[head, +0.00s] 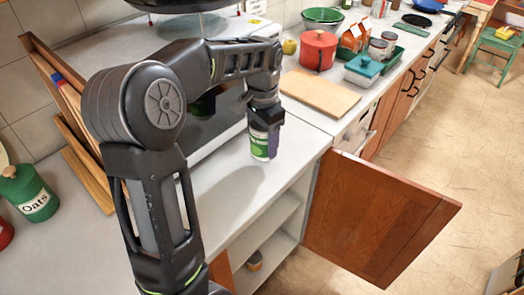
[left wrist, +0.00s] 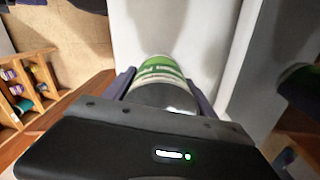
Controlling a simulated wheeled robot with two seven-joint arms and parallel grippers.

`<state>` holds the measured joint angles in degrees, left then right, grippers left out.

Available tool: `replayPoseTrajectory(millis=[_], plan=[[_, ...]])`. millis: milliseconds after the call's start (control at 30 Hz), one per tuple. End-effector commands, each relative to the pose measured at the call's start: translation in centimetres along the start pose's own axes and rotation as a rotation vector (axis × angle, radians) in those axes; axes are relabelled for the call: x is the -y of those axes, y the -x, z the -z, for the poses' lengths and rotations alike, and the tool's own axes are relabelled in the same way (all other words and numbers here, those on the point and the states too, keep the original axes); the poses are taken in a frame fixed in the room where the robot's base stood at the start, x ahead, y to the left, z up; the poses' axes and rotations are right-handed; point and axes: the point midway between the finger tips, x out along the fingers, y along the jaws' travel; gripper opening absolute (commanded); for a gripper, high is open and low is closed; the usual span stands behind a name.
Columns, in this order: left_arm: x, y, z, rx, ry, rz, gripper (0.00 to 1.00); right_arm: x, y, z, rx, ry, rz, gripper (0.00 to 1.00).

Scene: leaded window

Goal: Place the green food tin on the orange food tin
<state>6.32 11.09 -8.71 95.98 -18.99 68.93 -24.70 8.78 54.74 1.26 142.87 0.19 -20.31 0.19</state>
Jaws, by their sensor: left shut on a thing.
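The green food tin (head: 263,143), with a green and white label, is in my left gripper (head: 265,122), upright at the white counter; whether its base touches the counter I cannot tell. In the left wrist view the tin (left wrist: 162,75) sits between the two fingers (left wrist: 160,92), which are shut on it. My right gripper is not in view.
The open wooden cabinet door (head: 378,215) juts out to the right of the shelves. A cutting board (head: 319,92), a red pot (head: 318,50) and a teal-lidded dish (head: 363,69) stand farther along the counter. A green oats canister (head: 28,193) is at left.

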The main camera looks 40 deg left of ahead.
Motion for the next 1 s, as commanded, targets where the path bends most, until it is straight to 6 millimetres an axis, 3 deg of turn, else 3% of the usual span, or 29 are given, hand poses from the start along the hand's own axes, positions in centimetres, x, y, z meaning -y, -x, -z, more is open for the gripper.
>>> replayPoseTrajectory(millis=[367, 700, 1000], plan=[[0.0, -0.5, 0.1, -0.002, 0.0, 0.001, 0.0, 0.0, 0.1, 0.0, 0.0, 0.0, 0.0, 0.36], [0.0, -4.0, 0.0, -0.002, 0.001, 0.001, 0.0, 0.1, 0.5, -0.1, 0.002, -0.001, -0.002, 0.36], [0.0, -4.2, 0.1, -0.003, 0.0, 0.001, 0.0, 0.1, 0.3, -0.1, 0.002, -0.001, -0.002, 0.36]])
